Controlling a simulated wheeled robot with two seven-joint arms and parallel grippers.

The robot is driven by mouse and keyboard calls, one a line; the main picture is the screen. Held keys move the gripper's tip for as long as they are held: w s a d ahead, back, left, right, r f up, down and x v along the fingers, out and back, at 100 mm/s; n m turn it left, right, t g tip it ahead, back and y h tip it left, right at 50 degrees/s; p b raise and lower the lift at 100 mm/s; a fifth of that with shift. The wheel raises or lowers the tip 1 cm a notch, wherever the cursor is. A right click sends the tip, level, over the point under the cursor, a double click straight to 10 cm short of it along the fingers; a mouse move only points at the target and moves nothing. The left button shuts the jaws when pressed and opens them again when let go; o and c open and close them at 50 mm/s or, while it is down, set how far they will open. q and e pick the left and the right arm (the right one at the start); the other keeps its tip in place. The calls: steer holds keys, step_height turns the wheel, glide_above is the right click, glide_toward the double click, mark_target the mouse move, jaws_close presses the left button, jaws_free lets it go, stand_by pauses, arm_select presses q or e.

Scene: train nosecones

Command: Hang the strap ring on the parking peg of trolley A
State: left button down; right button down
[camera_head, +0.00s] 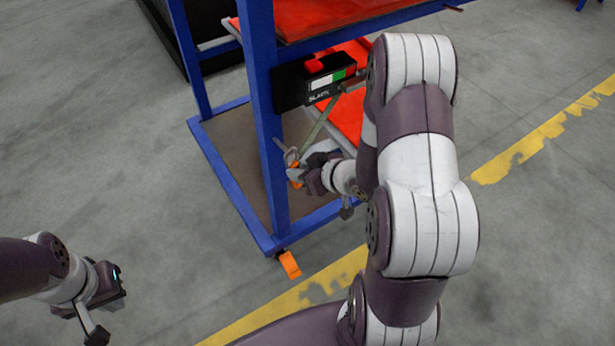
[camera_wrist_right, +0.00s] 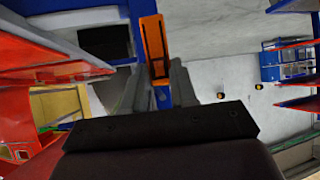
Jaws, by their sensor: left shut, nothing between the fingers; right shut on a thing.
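Trolley A seems to be the blue-framed trolley (camera_head: 265,95) with red shelves; no letter is readable. A black box (camera_head: 290,87) with a green-and-white label sits on its front post. A grey-green strap (camera_head: 320,125) runs from the box down to my right gripper (camera_head: 297,166), which is shut on an orange piece, seemingly the strap ring (camera_wrist_right: 153,45), beside the post. In the right wrist view the ring stands out between the fingertips. A small grey part (camera_head: 281,146) by the post may be the parking peg; I cannot tell. My left gripper (camera_head: 116,289) is shut and empty, low at left.
My right arm hides part of the trolley's right side. An orange foot lever (camera_head: 290,265) sticks out at the trolley's lower front corner. Yellow lines (camera_head: 545,132) mark the grey floor.

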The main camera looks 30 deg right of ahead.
mark_target(298, 164)
steer(key=shift+w+a+f, duration=0.1)
steer(key=shift+w, duration=1)
steer(key=shift+w+f, duration=0.45)
steer(key=shift+w, duration=0.2)
steer(key=c, duration=0.8)
jaws_free()
steer(key=shift+s+r, duration=0.1)
